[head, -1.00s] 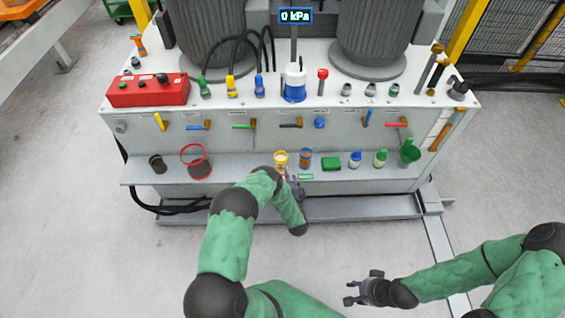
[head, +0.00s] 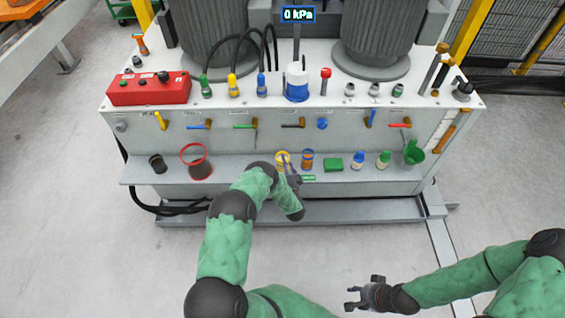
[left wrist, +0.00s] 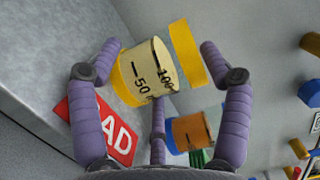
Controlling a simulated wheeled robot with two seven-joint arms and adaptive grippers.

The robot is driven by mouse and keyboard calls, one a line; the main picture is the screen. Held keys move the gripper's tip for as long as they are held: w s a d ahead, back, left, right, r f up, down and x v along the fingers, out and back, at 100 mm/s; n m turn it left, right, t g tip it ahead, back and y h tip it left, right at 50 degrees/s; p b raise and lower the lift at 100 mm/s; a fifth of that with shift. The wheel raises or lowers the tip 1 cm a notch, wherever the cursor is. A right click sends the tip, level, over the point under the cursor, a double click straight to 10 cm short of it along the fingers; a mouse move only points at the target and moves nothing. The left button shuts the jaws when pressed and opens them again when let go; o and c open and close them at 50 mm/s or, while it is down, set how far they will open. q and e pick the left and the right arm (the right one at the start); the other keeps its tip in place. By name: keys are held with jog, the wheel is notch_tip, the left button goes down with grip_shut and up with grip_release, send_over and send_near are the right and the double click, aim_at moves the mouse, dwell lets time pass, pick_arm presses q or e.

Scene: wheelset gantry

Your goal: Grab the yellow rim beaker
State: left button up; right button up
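The yellow rim beaker (head: 283,158) stands on the front ledge of the machine, left of the blue-rimmed beaker. I see no clear contact. In the head view my left gripper (head: 290,172) is small and partly hidden by my arm, just in front of the beaker. My right gripper (head: 354,297) looks open and empty, low over the floor.
The blue-rimmed beaker (head: 307,159) with an orange band stands close on the right. Further right are a green block (head: 333,164), small bottles (head: 358,160) and a green cup (head: 413,153). A red-rimmed container (head: 199,165) and dark cup (head: 158,164) stand left. Valve handles (head: 292,125) line the panel above.

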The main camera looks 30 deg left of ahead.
pick_arm(q)
jog(key=c, duration=0.6)
jog(key=shift+c, duration=0.2)
jog(key=shift+s+r, duration=0.1)
